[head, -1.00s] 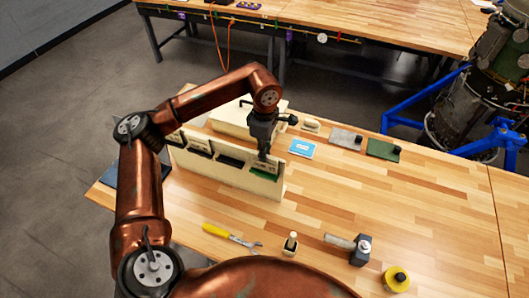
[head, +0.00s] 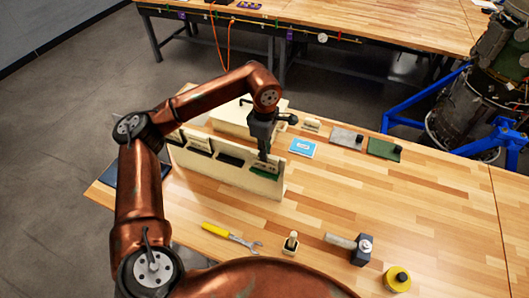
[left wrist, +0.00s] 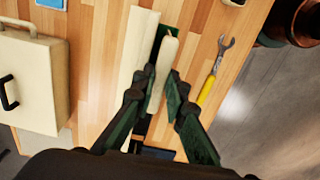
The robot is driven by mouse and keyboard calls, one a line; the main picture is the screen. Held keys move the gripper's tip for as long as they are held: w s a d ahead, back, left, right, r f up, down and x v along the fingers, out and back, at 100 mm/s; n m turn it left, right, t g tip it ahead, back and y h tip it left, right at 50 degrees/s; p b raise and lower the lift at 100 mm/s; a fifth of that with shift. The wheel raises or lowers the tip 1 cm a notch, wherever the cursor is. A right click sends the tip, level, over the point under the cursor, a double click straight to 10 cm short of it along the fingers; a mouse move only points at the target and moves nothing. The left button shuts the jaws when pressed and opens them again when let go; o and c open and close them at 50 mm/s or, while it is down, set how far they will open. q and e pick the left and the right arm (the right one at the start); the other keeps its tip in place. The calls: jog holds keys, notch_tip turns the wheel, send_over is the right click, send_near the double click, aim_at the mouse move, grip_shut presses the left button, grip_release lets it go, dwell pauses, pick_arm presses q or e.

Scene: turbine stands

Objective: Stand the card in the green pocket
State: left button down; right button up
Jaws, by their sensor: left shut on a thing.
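The cream rack (head: 235,179) stands on the wooden bench, with a row of pockets along it. The green pocket (head: 265,173) is at its right end. My left gripper (head: 264,156) points down right over this pocket. In the left wrist view, its fingers (left wrist: 155,88) are shut on a narrow cream piece, which I take for the card (left wrist: 164,65), seen nearly edge-on. Green (left wrist: 163,38) shows just beyond it. The card's lower part is hidden, so I cannot tell how deep it sits. My right gripper is not in view.
A cream case (left wrist: 28,82) stands behind the rack. A blue card (head: 303,148), a grey plate (head: 346,138) and a green plate (head: 384,149) lie to the right. A yellow-handled wrench (head: 231,237), a hammer (head: 360,249) and a yellow tape (head: 397,279) lie in front.

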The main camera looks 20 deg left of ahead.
pick_arm(q)
jog(key=shift+s+f+b, duration=0.25)
jog(key=shift+f+b, duration=0.05)
jog(key=shift+f, duration=0.55)
jog(key=c, duration=2.3)
grip_release()
jog(key=shift+c, duration=0.2)
jog(key=o, duration=0.3)
jog(key=shift+w, duration=0.2)
jog(key=shift+o, duration=0.8)
jog(key=shift+r, duration=0.2)
jog(key=shift+o, duration=0.8)
jog(key=shift+r, duration=0.2)
